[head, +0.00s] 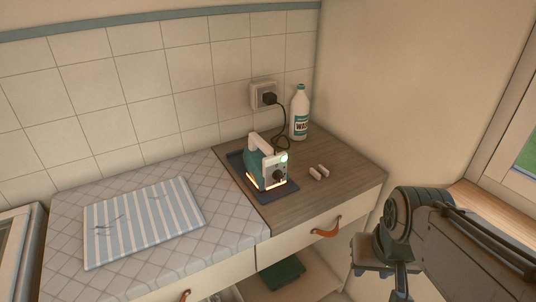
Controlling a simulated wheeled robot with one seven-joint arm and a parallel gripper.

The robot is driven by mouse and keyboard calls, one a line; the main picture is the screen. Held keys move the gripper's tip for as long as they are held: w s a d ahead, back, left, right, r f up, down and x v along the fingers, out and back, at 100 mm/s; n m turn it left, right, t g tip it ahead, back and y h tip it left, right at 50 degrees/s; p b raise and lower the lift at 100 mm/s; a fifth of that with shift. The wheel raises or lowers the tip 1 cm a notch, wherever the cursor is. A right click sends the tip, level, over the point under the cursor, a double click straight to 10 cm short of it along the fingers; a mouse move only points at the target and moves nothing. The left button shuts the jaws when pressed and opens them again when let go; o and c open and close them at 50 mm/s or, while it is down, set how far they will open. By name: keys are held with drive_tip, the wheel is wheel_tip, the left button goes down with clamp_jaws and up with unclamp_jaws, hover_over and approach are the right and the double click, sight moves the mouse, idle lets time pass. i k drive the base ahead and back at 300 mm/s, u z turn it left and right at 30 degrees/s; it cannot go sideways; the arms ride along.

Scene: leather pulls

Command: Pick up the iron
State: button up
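The iron (257,167) is teal with a pale handle and sits on a dark flat rest (287,194) on the brown wooden counter. An orange glow shows along its lower edge, and a small pale-green light glows at its right side. Its black cord (284,118) runs up to a plug in the wall socket (257,92). My gripper (384,283) is at the lower right, in front of the counter and well apart from the iron. It runs towards the bottom edge of the picture, and I cannot make out a gap between its fingers.
A striped cloth (143,222) lies on the quilted pad (225,235) at left. A drawer with a leather pull (326,228) is below. The counter's right front is clear.

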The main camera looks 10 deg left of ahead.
sight(260, 165)
drive_tip(key=u, duration=1.4)
drive_tip(key=k, duration=0.45)
drive_tip(key=z, duration=1.25)
drive_tip(key=i, duration=1.2)
drive_tip(key=u, duration=0.5)
